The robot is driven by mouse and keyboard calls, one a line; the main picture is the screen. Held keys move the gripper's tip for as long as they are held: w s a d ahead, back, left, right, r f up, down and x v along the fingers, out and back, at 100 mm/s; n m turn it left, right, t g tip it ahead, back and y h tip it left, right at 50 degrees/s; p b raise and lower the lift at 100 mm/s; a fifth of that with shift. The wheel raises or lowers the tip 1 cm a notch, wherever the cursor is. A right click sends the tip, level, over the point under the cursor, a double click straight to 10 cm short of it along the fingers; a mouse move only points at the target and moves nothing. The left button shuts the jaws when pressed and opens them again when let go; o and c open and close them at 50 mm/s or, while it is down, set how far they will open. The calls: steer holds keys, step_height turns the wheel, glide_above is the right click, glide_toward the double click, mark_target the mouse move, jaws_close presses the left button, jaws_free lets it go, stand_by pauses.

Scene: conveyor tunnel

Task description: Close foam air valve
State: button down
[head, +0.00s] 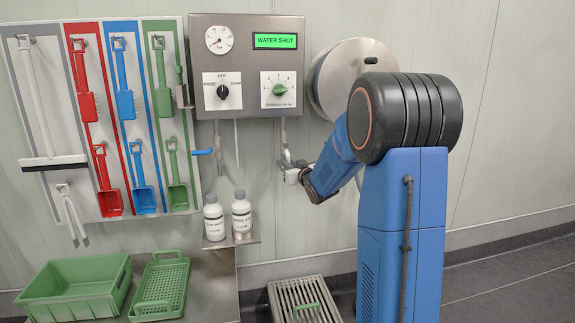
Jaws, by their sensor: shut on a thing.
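A steel control panel (246,66) hangs on the wall. Its green display (276,41) reads "WATER SHUT". The left pipe has a blue lever (203,152) pointing left, level. The right pipe (284,140) bends into a small metal valve fitting (288,160). My gripper (292,174) is at this fitting, shut on what seems to be its handle. My gripper and wrist hide most of the handle, so I cannot tell its angle. No label for the foam air valve is readable.
A dial gauge (219,40), black knob (222,92) and green knob (279,90) are on the panel. Two white bottles (214,218) stand on a shelf below. A tool board (106,120) hangs left, green crates (75,290) sit below. A round reel (345,78) is behind my arm.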

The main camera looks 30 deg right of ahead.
steer(key=s+d+r+n+g+h, duration=0.1)
steer(key=d+r+n, duration=0.4)
steer(key=n, duration=0.9)
steer(key=shift+s+d+r+n+g+h, duration=0.35)
steer(key=shift+d+r+n+g+h, duration=0.05)
steer(key=shift+r+g+h, duration=0.45)
steer(key=c, duration=1.7)
jaws_free()
steer(key=v, duration=1.7)
steer(key=shift+s+a, duration=0.1)
steer(key=shift+s, duration=0.1)
